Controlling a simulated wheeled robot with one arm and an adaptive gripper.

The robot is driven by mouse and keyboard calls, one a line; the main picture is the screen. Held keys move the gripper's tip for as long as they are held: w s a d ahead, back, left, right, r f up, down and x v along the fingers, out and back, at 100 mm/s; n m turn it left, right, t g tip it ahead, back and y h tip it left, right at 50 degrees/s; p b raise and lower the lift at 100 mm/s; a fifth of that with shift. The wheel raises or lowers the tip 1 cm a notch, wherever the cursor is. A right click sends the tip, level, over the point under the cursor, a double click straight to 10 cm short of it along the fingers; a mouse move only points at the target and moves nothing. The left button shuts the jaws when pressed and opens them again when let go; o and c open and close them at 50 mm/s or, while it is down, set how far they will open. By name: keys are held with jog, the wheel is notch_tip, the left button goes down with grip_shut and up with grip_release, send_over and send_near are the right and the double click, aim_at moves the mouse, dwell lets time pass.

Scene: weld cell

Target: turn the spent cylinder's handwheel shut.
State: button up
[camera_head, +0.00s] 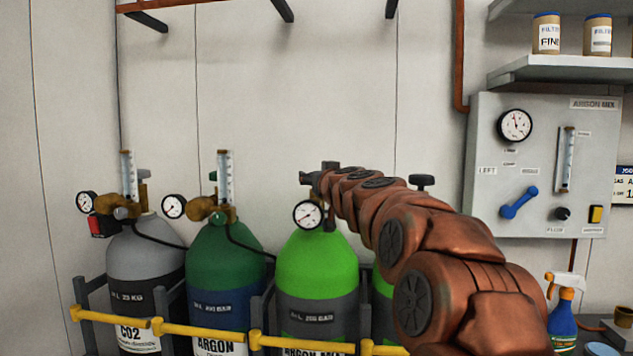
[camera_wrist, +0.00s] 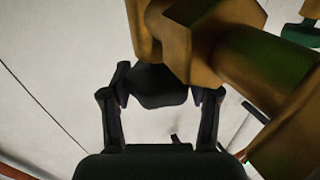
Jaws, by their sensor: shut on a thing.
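The bright green cylinder (camera_head: 318,262), labelled as an argon mix, stands third from the left in the rack. Its round gauge (camera_head: 308,214) shows below my gripper; I cannot read the needle surely. My gripper (camera_head: 314,181) is at the top of this cylinder and hides most of its valve. In the wrist view my gripper (camera_wrist: 163,92) is shut on a black handwheel (camera_wrist: 158,88), one finger on each side. The brass valve body (camera_wrist: 232,62) is beside it. A second bright green cylinder (camera_head: 383,308) is mostly behind my arm; a black handwheel (camera_head: 422,181) shows above the arm.
A grey CO2 cylinder (camera_head: 146,255) and a dark green argon cylinder (camera_head: 226,262) stand to the left. A yellow rail (camera_head: 205,331) runs across the front. A wall panel (camera_head: 545,215) with a blue lever (camera_head: 519,203) is at right, near a spray bottle (camera_head: 563,318).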

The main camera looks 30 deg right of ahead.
jog(key=shift+f, duration=0.1)
jog(key=o, duration=1.2)
jog(key=shift+c, duration=0.2)
jog(key=v, duration=1.2)
